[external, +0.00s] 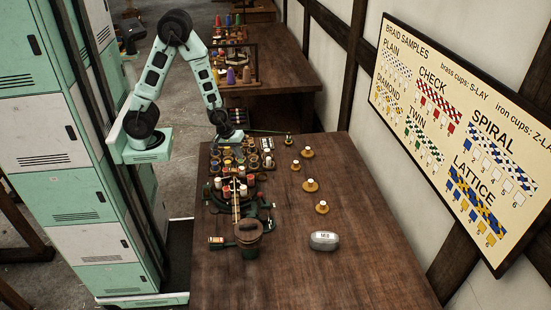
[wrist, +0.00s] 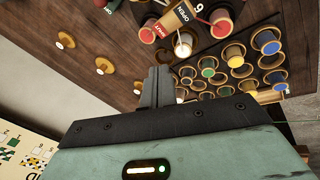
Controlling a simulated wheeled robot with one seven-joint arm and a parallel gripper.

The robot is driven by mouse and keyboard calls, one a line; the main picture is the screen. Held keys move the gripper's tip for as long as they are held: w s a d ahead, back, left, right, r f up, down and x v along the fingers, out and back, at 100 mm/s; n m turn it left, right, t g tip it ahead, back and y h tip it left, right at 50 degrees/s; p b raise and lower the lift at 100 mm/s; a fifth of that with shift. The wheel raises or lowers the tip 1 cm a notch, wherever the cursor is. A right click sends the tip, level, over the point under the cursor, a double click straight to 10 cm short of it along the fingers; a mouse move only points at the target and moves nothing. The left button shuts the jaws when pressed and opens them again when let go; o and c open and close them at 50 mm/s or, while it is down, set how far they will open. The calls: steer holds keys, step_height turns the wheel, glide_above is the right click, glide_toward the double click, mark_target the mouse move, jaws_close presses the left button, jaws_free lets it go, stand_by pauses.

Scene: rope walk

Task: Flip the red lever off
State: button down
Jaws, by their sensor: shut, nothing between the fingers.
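I cannot surely make out the red lever in either view. I cannot tell whether either is the lever. The dark braiding machine (external: 262,207) with red and white bobbins stands on the table in the external view. My gripper (external: 238,143) is over the far end of the table, beyond the machine. In the wrist view its fingers (wrist: 157,85) are together, with nothing between them.
A rack of coloured spools (wrist: 236,84) is close to the fingers. Several wooden cups with pale tops (external: 310,185) stand along the table's right side. The front right of the table (external: 365,275) is clear.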

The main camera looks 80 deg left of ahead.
steer(key=d+f+n+t+p, duration=0.1)
steer(key=d+f+n+p, duration=0.1)
steer(key=d, duration=0.9)
steer(key=shift+s+n+h, duration=0.25)
steer(key=shift+n+h, duration=0.15)
steer(key=shift+f, duration=0.1)
steer(key=shift+p+x, duration=1.15)
steer(key=shift+x, duration=3.85)
steer(key=shift+w, duration=0.1)
steer(key=shift+w+r+p, duration=0.15)
steer(key=shift+r+p, duration=0.1)
steer(key=shift+p, duration=0.05)
